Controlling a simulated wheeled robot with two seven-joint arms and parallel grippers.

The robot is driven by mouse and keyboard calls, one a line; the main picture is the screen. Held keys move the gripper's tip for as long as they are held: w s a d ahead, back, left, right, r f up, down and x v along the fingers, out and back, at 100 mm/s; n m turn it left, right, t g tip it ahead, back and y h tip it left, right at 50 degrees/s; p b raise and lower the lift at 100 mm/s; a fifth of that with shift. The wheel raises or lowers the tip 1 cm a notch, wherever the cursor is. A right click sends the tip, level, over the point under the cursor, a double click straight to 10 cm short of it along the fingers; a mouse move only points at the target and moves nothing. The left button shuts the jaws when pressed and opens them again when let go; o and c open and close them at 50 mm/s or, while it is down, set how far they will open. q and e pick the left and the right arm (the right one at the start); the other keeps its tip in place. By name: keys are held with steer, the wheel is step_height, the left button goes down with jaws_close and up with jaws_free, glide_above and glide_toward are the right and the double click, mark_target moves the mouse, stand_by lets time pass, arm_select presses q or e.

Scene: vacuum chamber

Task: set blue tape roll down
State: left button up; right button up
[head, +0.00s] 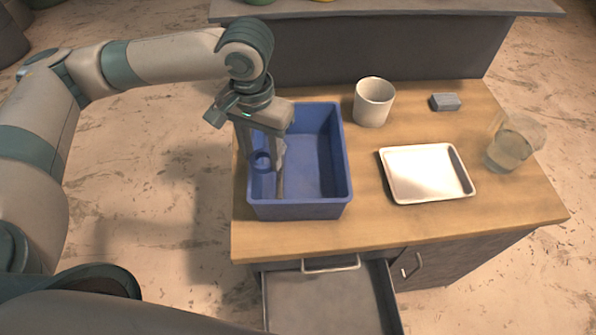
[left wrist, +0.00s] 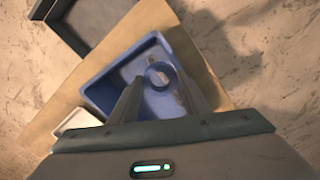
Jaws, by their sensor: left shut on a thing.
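The blue tape roll (head: 262,153) is between the fingers of my left gripper (head: 262,162), which is shut on it. The roll is inside the outline of the blue bin (head: 345,185), near its left wall; whether it touches the bin floor I cannot tell. In the left wrist view the roll (left wrist: 172,72) shows as a ring between the two fingertips (left wrist: 160,82), over the bin (left wrist: 98,92). My right gripper is not in view.
A slim grey-brown thing (head: 280,184) shows in the bin by the gripper. On the wooden worktop (head: 400,228) stand a white cup (head: 373,102), a white tray (head: 425,173), a clear beaker (head: 508,150) and a grey block (head: 445,102). A drawer (head: 325,300) is open below.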

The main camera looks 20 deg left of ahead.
arm_select(q)
steer(key=m, duration=0.2)
steer(key=d+m, duration=0.1)
steer(key=m, duration=0.1)
steer(key=w+m, duration=0.1)
steer(key=m, duration=0.1)
steer(key=shift+d+f, duration=0.25)
steer(key=shift+f, duration=0.15)
steer(key=w+d+f+n, duration=0.1)
steer(key=d+n, duration=0.3)
steer(key=n, duration=1.3)
steer(key=w+d+f+n, duration=0.2)
steer(key=d+f+n, duration=0.2)
steer(key=n, duration=1.4)
steer(key=shift+w+d+f+p, duration=0.25)
steer(key=shift+d+p, duration=0.15)
steer(key=shift+d, duration=0.25)
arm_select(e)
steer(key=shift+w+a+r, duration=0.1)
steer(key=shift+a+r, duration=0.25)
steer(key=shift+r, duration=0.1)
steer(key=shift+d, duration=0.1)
